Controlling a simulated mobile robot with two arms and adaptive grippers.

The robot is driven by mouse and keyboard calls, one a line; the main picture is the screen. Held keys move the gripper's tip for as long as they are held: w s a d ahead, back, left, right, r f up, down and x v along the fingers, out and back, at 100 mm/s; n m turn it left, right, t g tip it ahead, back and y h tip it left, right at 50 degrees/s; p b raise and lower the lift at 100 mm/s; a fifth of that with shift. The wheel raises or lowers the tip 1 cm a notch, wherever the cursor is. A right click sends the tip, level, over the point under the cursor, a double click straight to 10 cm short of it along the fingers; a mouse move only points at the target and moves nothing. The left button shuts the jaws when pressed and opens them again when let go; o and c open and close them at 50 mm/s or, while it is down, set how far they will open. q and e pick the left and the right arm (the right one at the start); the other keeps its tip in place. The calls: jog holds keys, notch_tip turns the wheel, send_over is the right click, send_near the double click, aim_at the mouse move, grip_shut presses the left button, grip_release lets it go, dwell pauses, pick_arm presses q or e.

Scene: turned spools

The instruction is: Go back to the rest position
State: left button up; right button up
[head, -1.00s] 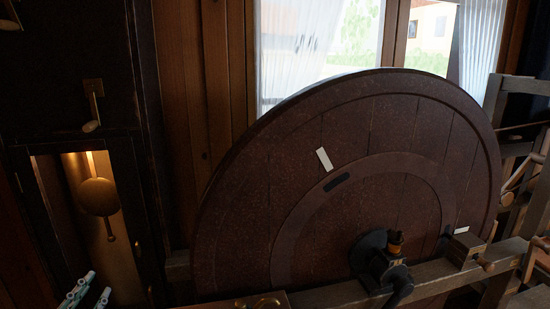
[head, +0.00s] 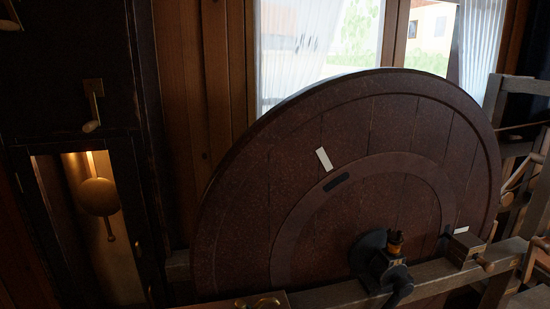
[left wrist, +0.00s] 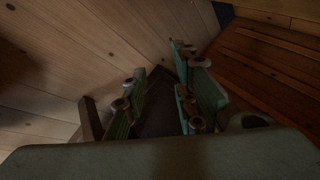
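My left gripper (left wrist: 163,95) shows in the left wrist view. Its two green fingers stand apart with nothing between them. Behind them are pale wooden boards and a dark patch. The left gripper is out of the head view now. My right gripper is in neither view.
A large dark wooden wheel (head: 300,190) fills the middle of the head view. A wooden beam (head: 335,296) with a dark crank fitting (head: 382,264) crosses in front of it. A tall dark cabinet with a brass pendulum (head: 99,197) stands at left. Reddish slats (left wrist: 265,60) show in the wrist view.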

pick_arm(q)
jog(key=s+a+f+g, duration=0.2)
jog(key=s+a, duration=0.1)
jog(key=s, duration=0.7)
jog(key=s+d+f+n+h, duration=0.15)
jog(key=d+f, duration=0.25)
jog(key=d, duration=0.9)
jog(key=s+d+f+g+h, duration=0.1)
jog(key=d+f+h, duration=0.15)
jog(key=d, duration=1.15)
jog(key=s+d+f+n+h, duration=0.15)
jog(key=d+f, duration=0.35)
jog(key=d, duration=0.8)
notch_tip(320, 180, down, 6)
jog(key=m+b, duration=0.1)
jog(key=b, duration=0.5)
jog(key=shift+s+f+y+b, duration=0.2)
jog(key=shift+y+b, duration=0.1)
jog(key=shift+y, duration=0.15)
jog(key=shift+a, duration=0.1)
jog(key=shift+o, duration=0.3)
jog(key=shift+a, duration=0.1)
